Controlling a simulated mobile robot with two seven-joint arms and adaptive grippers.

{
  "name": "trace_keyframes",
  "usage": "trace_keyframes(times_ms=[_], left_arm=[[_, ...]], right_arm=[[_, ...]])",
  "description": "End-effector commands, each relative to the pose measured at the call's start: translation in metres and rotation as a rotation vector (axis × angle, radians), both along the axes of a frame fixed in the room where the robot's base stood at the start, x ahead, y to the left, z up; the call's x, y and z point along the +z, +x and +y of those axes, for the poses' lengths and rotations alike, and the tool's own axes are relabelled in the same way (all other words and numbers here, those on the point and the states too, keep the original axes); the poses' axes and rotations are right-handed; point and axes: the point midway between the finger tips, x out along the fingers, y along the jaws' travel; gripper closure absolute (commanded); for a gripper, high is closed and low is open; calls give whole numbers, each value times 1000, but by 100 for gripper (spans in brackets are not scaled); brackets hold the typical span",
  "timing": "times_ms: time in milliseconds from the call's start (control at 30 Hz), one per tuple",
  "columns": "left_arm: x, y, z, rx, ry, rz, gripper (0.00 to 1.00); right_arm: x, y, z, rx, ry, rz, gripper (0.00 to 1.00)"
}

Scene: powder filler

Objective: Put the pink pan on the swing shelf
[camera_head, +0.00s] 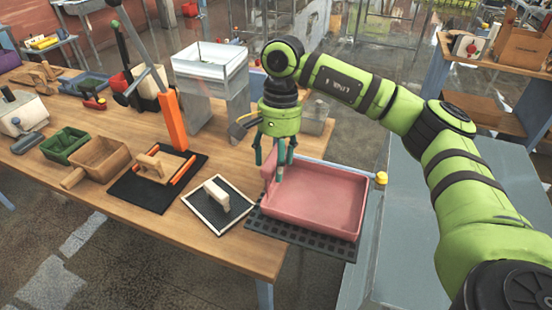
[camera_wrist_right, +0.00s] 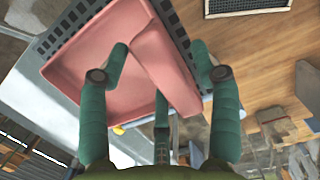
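The pink pan (camera_head: 318,205) is a shallow rectangular tray lying level on the black perforated shelf (camera_head: 290,232) at the table's right edge. A raised pink flap (camera_head: 268,166) stands at its left end. My right gripper (camera_head: 275,165) points down over that end, its green fingers spread around the flap. In the right wrist view the fingers (camera_wrist_right: 160,65) stand apart, with the flap between them and the pan (camera_wrist_right: 85,75) to the left. Gaps show beside the two side fingers; contact at the third finger is unclear. My left gripper is out of view.
A dark framed mat with a white handle block (camera_head: 217,195) lies left of the shelf. An orange-posted lever (camera_head: 172,120), a wooden scoop box (camera_head: 98,158) and a clear-topped bin (camera_head: 210,65) stand further left. A yellow knob (camera_head: 381,178) sits beside the pan's right end.

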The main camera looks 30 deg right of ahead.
Motion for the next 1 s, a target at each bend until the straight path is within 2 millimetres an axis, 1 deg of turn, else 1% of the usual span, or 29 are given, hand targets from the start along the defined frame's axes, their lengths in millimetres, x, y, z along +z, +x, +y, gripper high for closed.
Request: trace_keyframes(times_ms=[200, 267, 367, 467, 500, 567, 633, 800, 1000], left_arm=[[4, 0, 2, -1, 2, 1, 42], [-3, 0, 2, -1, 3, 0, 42], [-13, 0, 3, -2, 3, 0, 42], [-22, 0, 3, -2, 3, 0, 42], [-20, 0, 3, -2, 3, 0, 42], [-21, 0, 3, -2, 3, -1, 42], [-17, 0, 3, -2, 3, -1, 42], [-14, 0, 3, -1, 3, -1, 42], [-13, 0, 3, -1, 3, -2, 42]], right_arm=[[6, 0, 0, 0, 1, -1, 37], [11, 2, 0, 0, 2, -5, 37], [28, 4, -3, 0, 2, -7, 37], [51, 6, -5, 0, 4, -7, 37], [63, 7, -7, -1, 1, -7, 37], [76, 8, -8, -2, 1, -7, 37], [90, 9, -10, 0, -1, -5, 37], [112, 11, -13, 0, 0, -3, 37], [122, 12, -14, 0, 0, -1, 37]])
